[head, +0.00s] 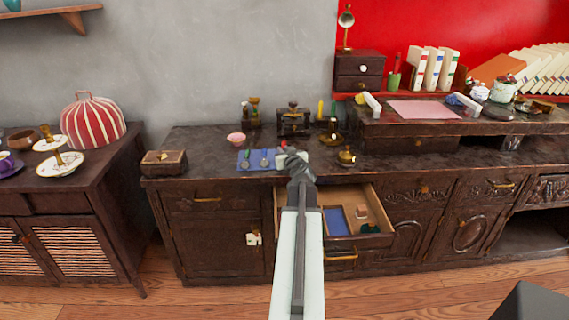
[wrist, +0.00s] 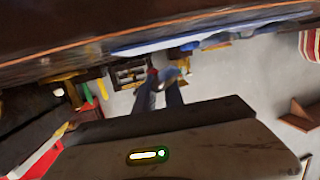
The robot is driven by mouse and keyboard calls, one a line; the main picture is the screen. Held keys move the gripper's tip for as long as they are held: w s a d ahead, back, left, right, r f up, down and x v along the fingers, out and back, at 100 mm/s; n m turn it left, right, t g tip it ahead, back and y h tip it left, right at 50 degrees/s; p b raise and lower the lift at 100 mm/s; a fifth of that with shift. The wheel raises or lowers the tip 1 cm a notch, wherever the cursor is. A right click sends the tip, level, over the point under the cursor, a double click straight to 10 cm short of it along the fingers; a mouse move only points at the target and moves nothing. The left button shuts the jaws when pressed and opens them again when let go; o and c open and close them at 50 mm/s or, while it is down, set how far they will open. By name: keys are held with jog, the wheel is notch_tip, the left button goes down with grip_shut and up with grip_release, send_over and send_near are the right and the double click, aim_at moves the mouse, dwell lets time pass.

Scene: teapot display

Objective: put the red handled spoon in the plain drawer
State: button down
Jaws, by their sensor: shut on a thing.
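My gripper (head: 291,154) is over the front edge of the dark counter, at the right end of a blue mat (head: 243,165). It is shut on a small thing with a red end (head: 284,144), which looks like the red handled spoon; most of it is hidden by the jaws. In the wrist view my gripper (wrist: 161,87) shows a bit of red (wrist: 152,73) at its fingertips. Spoons (head: 264,160) lie on the mat. An open drawer (head: 386,238) below my gripper holds a blue piece, a small light object and a dark green object.
Closed drawers (head: 207,200) flank the open one. My arm covers the open drawer's left part.

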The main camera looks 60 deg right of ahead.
notch_tip(320, 180, down, 3)
jog(key=shift+f+b, duration=0.1)
jog(key=shift+b, duration=0.8)
jog(key=shift+r, duration=0.3)
jog(key=c, duration=1.4)
grip_release()
jog(key=shift+c, duration=0.2)
jog(key=shift+f, duration=0.1)
